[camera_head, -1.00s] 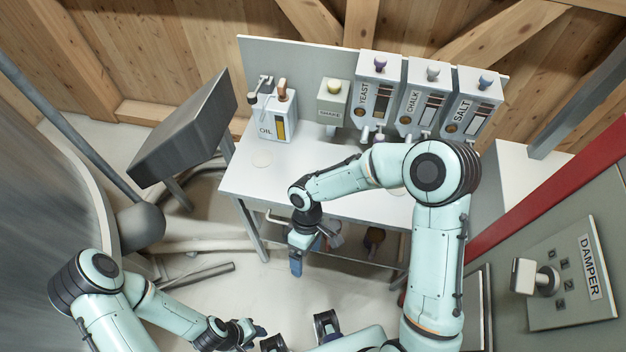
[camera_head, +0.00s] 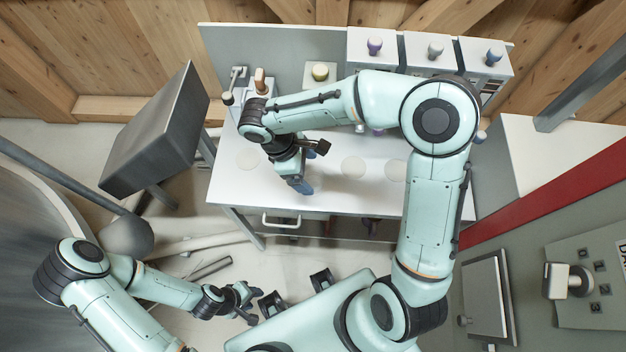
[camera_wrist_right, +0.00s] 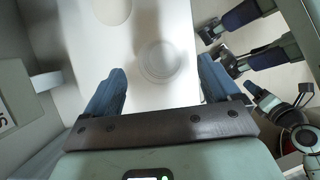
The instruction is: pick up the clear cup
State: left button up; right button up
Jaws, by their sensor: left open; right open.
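The clear cup (camera_wrist_right: 158,61) shows in the right wrist view as faint transparent rings on the white table (camera_wrist_right: 85,25). It lies ahead of my right gripper, between the lines of its two blue fingers. In the head view I cannot make the cup out; my right gripper (camera_head: 303,180) and its arm cover part of the tabletop there. My right gripper is open and empty, pointing down over the table's front part. My left gripper (camera_head: 252,303) is open and empty, low at the left, away from the table.
Pale round spots (camera_head: 353,167) mark the tabletop. Dispensers with coloured knobs (camera_head: 436,50) stand along the back, partly behind my right arm. A red beam (camera_head: 540,210) and a grey panel are at the right.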

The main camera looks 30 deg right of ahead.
aim_at(316, 182)
jog(key=shift+x, duration=3.55)
jog(key=shift+a, duration=0.15)
jog(key=c, duration=1)
